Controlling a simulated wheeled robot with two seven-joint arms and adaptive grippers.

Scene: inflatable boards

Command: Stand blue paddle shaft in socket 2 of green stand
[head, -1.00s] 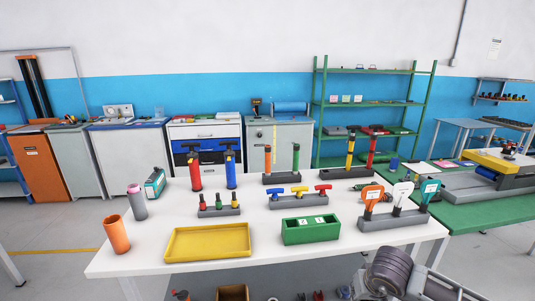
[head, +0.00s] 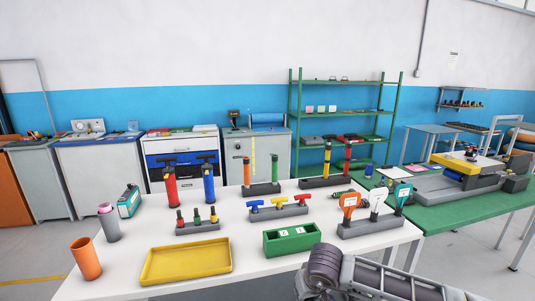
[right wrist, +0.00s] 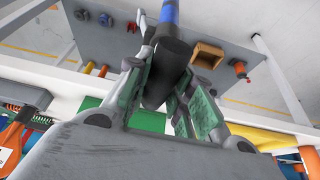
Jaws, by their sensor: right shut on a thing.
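The green stand (head: 291,239) sits near the front edge of the white table, right of the yellow tray, with two small white labels whose numbers I cannot read. A green surface (right wrist: 146,121) behind my fingers in the right wrist view is probably this stand. My right gripper (right wrist: 166,80) is shut on a blue and black shaft, the blue paddle shaft (right wrist: 170,13), whose blue part reaches the top edge of the right wrist view. The gripper and shaft are out of the head view, where only my right arm shows at bottom right. My left gripper is not in view.
The yellow tray (head: 187,261) is left of the stand. A grey holder with orange, white and teal paddles (head: 371,228) is close on the right. A rack of coloured T-handles (head: 279,210) stands behind. An orange cup (head: 85,259) is at far left.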

